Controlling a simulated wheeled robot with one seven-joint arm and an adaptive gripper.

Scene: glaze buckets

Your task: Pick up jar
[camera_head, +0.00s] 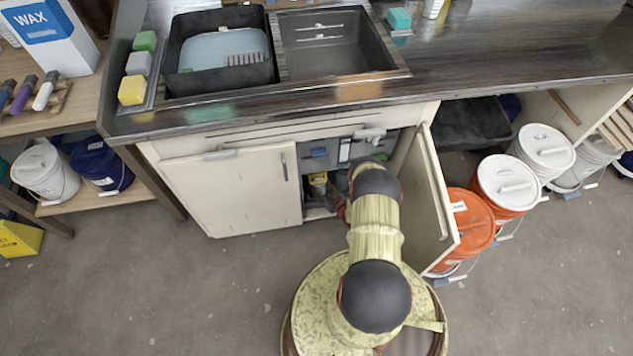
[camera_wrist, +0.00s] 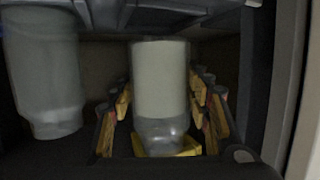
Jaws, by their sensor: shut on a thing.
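A pale jar (camera_wrist: 160,80), with a cloudy, clearer end toward the bottom of the picture, stands in the middle of the wrist view. My gripper (camera_wrist: 160,100) has one yellow-and-dark finger on each side of this jar and is shut on it. The fingers flank it closely; their exact contact is too dark to make out. In the head view my arm reaches into the open cabinet (camera_head: 335,152) under the sink, and the arm hides the jar.
A second, similar jar (camera_wrist: 42,75) stands close on the left in the wrist view. A dark shelf or ledge lies above both. The open cabinet door (camera_head: 428,200) is right of my arm, with orange buckets (camera_head: 470,228) beyond it.

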